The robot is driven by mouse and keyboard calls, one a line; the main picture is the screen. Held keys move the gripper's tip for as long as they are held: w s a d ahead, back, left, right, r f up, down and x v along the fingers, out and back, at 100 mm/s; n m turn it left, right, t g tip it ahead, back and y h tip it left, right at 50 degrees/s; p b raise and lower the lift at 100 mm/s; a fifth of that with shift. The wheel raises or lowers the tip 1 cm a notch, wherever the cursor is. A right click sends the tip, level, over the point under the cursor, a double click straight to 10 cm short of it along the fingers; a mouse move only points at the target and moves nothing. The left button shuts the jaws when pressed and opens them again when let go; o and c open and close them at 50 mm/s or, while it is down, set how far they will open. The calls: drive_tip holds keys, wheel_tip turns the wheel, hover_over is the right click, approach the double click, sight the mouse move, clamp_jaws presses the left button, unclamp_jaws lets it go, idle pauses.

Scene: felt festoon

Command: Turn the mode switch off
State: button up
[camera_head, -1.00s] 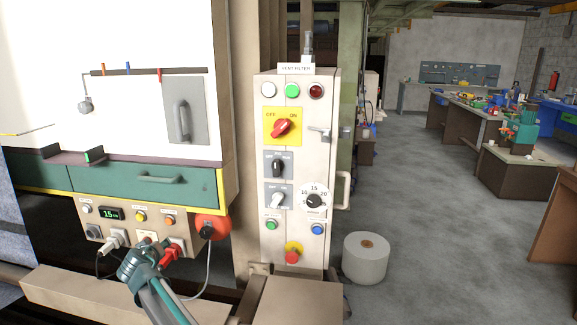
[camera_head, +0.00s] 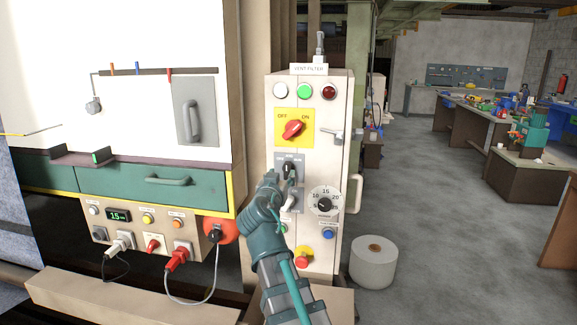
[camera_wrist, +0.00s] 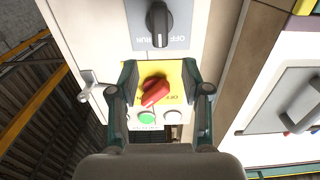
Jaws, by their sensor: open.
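The vent filter panel (camera_head: 341,140) is a tall beige cabinet. Its upper grey plate carries a black rotary knob (camera_head: 288,168), partly behind my gripper. In the wrist view this black knob (camera_wrist: 158,22) stands upright on a plate with OFF and RUN lettering. Which switch is the mode switch I cannot read. A red rotary switch (camera_head: 294,129) on a yellow OFF/ON plate is above it; it also shows between my fingers in the wrist view (camera_wrist: 155,91). A pale knob (camera_head: 291,202) on a lower plate is partly hidden. My gripper (camera_head: 281,178) is open and empty, before the panel.
A numbered dial (camera_head: 324,205), a blue button (camera_head: 328,233) and a red mushroom button (camera_head: 303,262) are lower on the panel. A door handle (camera_head: 333,135) sticks out at right. A socket box (camera_head: 132,228) with plugs and cables is at left. A white roll (camera_head: 373,264) stands on the floor.

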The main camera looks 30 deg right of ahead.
sight(287, 166)
drive_tip(key=p+x, duration=0.1)
drive_tip(key=x, duration=0.7)
drive_tip(key=shift+p, duration=0.4)
drive_tip(key=shift+c, duration=0.3)
clamp_jaws()
